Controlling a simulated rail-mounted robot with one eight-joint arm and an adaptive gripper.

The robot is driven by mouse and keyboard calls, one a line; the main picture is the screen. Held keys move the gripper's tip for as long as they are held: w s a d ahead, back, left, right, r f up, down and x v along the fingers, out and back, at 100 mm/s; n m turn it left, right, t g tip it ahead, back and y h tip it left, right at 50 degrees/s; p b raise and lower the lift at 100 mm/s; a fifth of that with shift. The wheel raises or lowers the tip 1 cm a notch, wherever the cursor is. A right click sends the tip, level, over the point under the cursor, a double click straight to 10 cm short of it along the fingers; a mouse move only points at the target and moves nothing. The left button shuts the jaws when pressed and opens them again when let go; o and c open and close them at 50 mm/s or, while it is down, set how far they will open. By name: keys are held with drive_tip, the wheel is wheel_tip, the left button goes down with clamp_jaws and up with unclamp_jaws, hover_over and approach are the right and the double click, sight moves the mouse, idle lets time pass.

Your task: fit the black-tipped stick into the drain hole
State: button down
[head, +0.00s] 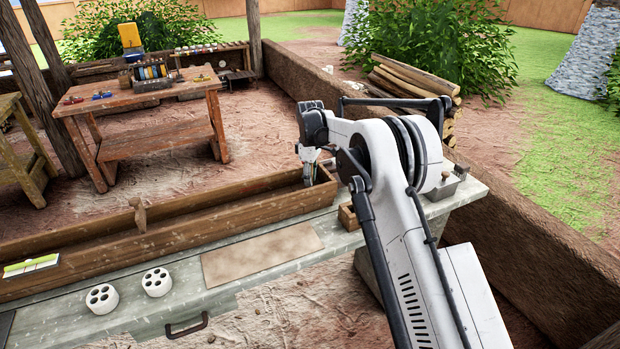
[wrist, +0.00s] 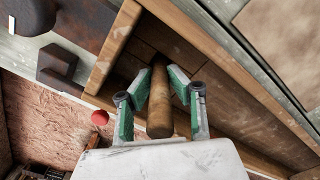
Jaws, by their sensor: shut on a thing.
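My gripper (head: 309,168) is low over the right end of the long wooden trough (head: 90,262) in the head view, partly hidden by my arm. In the wrist view, the green-padded fingers of my gripper (wrist: 160,88) are closed around a brown wooden stick (wrist: 159,116). The near end of the stick is plain brown; its far end looks darker, but I cannot clearly make out a black tip. The stick is over the trough's plank floor, close to a corner of its wall (wrist: 115,45). I cannot make out the drain hole in either view.
Two white cylinders with holes (head: 102,298) (head: 157,282) and a flat tan board (head: 262,253) lie on the grey bench in front of the trough. A small wooden box (head: 348,216) is near my arm.

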drive_tip(key=shift+f, duration=0.2)
drive_tip(key=c, duration=1.6)
unclamp_jaws()
drive_tip(key=shift+r, duration=0.1)
drive_tip(key=shift+r, duration=0.1)
